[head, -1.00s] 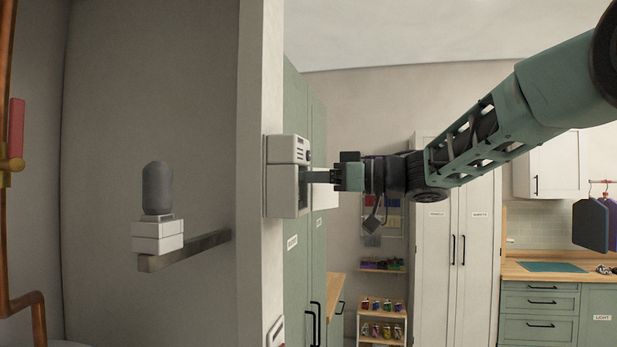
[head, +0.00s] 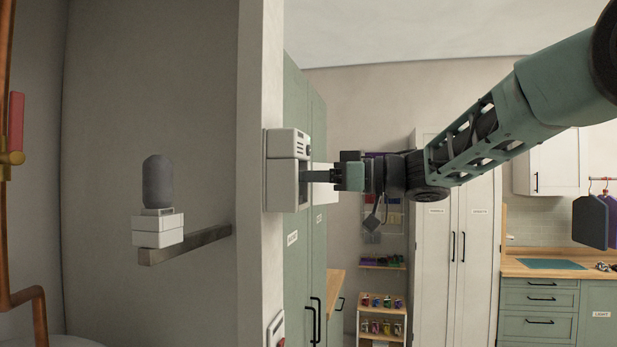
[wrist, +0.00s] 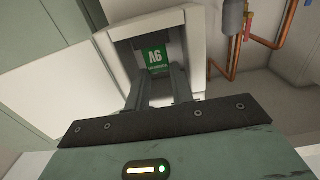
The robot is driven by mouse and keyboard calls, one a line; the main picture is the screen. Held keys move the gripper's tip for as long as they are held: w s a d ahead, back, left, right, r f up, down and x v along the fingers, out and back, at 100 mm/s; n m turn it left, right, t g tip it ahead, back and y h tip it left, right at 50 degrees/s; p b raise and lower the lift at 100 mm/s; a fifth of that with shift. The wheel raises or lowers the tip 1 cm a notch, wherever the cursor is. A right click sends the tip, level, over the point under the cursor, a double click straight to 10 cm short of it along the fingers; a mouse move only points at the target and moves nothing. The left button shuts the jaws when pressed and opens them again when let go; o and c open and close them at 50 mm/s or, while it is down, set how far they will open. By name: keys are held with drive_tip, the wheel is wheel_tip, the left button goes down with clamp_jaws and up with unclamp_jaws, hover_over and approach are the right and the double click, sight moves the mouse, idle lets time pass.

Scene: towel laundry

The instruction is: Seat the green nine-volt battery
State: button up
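A green block marked A6, the nine-volt battery (wrist: 154,62), shows in the wrist view inside the recess of a white wall-mounted housing (head: 281,195). The housing's frame also shows in the wrist view (wrist: 107,50). My gripper (wrist: 163,72) reaches into the recess. Its two dark fingers have a gap between them, and their tips overlap the battery's lower edge. I cannot tell whether they press on its sides. In the head view my gripper (head: 303,176) points left into the housing, and the battery is hidden there. How deep the battery sits is not visible.
A white wall edge (head: 254,100) stands left of the housing. Beyond it a ledge (head: 190,245) bears white boxes (head: 157,230) and a grey rounded object (head: 157,182). Copper pipes (head: 30,297) run at far left. Green cabinets (head: 305,245) stand close behind the housing.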

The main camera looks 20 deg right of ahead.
drive_tip(key=o, duration=0.5)
drive_tip(key=shift+d, duration=0.15)
drive_tip(key=b+v, duration=0.6)
drive_tip(key=v, duration=1.1)
drive_tip(key=shift+s+b, duration=0.15)
drive_tip(key=shift+b, duration=0.2)
